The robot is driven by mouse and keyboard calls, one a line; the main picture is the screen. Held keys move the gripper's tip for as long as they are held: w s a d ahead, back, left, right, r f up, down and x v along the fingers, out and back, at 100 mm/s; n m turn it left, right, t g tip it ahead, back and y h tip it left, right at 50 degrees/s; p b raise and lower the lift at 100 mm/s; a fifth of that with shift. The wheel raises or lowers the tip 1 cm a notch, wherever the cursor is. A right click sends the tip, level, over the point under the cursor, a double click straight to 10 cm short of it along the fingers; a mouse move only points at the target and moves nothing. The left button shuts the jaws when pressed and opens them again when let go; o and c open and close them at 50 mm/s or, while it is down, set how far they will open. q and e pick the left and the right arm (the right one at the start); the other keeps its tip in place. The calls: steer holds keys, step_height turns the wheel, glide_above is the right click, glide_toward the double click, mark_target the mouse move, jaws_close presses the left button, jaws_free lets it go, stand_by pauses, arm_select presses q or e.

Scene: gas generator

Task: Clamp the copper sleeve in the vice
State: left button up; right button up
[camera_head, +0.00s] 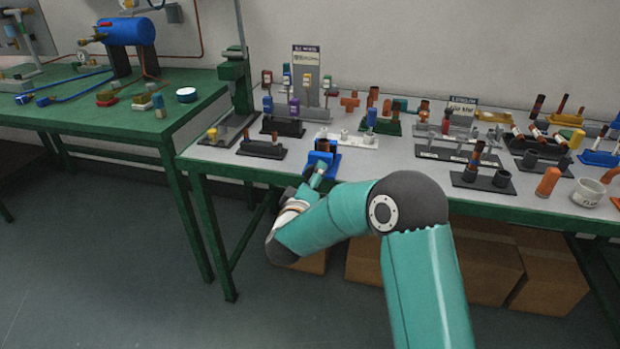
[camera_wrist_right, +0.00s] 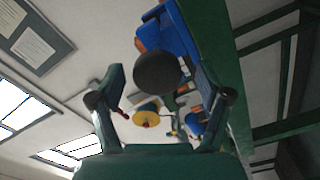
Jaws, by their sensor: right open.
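The blue vice (camera_head: 321,162) stands at the front edge of the right table, and its blue body (camera_wrist_right: 180,38) also shows in the right wrist view. A small copper-brown piece (camera_head: 322,145) shows at the top of the vice; I cannot tell whether it is the sleeve or how firmly it is held. My right gripper (camera_head: 316,176) is at the vice's front side. In the right wrist view its fingers are apart, with a dark round knob (camera_wrist_right: 158,73) between or just beyond them; contact is unclear. My left gripper is out of view.
The table (camera_head: 400,178) is crowded with racks of small parts behind and right of the vice. A dark rack (camera_head: 262,150) stands left of it and a green press (camera_head: 235,80) further left. Cardboard boxes (camera_head: 490,265) sit under the table.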

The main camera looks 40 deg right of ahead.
steer(key=shift+r, duration=0.1)
steer(key=n+p, duration=0.5)
steer(key=p, duration=0.1)
steer(key=shift+n+p, duration=0.3)
steer(key=shift+p, duration=0.05)
stand_by(0.4)
steer(key=c, duration=1.2)
steer(key=shift+o, duration=0.2)
